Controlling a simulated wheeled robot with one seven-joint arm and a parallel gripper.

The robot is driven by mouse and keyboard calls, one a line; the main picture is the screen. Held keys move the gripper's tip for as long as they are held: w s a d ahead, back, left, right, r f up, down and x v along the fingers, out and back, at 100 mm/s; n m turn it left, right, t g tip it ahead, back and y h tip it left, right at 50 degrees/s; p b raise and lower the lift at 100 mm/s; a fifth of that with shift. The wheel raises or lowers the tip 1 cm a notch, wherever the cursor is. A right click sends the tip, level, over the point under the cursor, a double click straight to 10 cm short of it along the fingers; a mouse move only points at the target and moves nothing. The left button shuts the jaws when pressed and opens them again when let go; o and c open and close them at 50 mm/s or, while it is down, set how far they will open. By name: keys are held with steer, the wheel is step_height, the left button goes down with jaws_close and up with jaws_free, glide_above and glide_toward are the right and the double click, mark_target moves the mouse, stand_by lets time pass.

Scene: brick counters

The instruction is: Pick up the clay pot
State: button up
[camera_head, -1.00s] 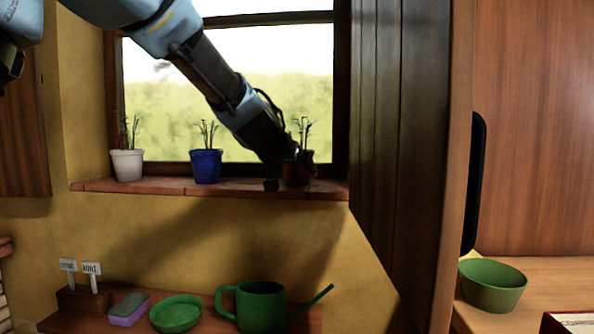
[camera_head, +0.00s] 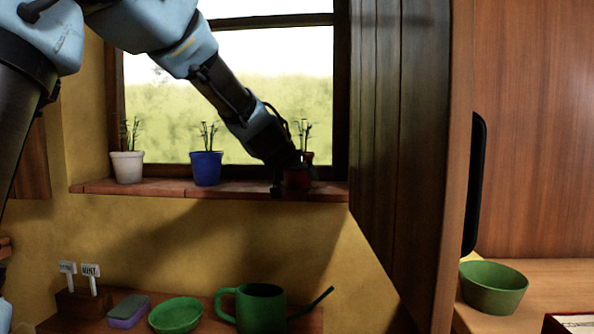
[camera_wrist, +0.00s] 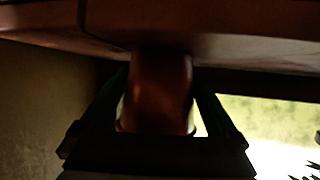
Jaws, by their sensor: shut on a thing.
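The clay pot (camera_head: 297,178) is reddish brown with a green sprouting plant, at the right end of the brick window sill in the head view. My gripper (camera_head: 288,186) is at the pot, coming from the upper left, and covers part of it. In the wrist view the reddish-brown pot (camera_wrist: 158,92) lies between the two dark fingers of my gripper (camera_wrist: 158,110). My gripper is shut on the pot. The pot appears at the sill; I cannot tell whether its base touches it.
A white pot (camera_head: 127,167) and a blue pot (camera_head: 206,167) stand on the sill (camera_head: 150,188) to the left. A dark wooden panel (camera_head: 400,130) rises close on the right. Below are a green watering can (camera_head: 262,308), a green bowl (camera_head: 176,315) and a sponge (camera_head: 128,310).

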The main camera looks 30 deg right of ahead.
steer(key=shift+r, duration=0.1)
jaws_close()
step_height(320, 180, up, 10)
steer(key=p, duration=0.7)
steer(key=shift+p, duration=0.3)
steer(key=shift+w+a+f, duration=0.1)
steer(key=shift+w+f, duration=0.05)
steer(key=shift+f, duration=0.5)
step_height(320, 180, down, 4)
steer(key=shift+w, duration=0.1)
steer(key=shift+s+f, duration=0.25)
steer(key=shift+f, duration=0.6)
